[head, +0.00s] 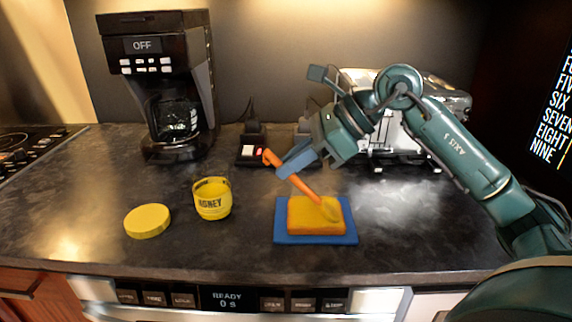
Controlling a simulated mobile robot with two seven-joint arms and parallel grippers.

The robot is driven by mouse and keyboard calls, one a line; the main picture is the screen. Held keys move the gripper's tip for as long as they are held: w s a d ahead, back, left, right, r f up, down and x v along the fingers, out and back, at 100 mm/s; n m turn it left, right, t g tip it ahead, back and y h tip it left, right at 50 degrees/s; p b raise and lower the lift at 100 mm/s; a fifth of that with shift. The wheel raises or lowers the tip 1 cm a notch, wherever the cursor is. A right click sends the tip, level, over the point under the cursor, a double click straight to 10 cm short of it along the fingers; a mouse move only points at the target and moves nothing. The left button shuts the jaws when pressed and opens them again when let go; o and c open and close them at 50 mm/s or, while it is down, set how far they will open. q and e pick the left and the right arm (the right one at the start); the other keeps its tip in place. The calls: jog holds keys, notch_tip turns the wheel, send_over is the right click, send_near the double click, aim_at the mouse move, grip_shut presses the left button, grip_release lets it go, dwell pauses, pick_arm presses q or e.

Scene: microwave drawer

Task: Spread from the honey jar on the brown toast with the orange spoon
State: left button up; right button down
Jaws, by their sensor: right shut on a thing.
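The toast (309,223) is brown-orange and lies flat on a blue board (284,238) near the front of the counter. The orange spoon (300,185) is held at a slant, its bowl down at the top of the toast at the right. Whether the bowl touches the toast or hovers just above is hard to tell. My right gripper (286,166) is shut on the spoon's handle, above and behind the toast. The yellow honey jar (212,204) stands open and upright left of the toast. My left gripper is not in view.
The jar's yellow lid (147,221) lies on the counter left of the jar. A black coffee maker (160,85) stands at the back left. A metal toaster (420,125) stands behind my right arm. The counter right of the board is clear.

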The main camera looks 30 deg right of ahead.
aim_at(273, 153)
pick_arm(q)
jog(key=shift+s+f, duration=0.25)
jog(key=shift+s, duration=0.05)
pick_arm(e)
jog(key=shift+f, duration=0.1)
jog(key=shift+w+a+p, duration=0.2)
jog(key=shift+a+p, duration=0.1)
jog(key=shift+p, duration=0.2)
jog(key=shift+w+a+r+p, duration=0.2)
jog(key=shift+w+a+p, duration=0.15)
jog(key=shift+a+p, duration=0.2)
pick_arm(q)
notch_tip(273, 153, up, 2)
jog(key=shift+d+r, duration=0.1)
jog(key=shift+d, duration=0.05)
pick_arm(e)
jog(key=shift+w+a, duration=0.15)
jog(key=shift+a, duration=0.1)
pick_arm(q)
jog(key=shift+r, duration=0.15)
pick_arm(e)
jog(key=shift+w+a, duration=0.1)
jog(key=shift+a, duration=0.05)
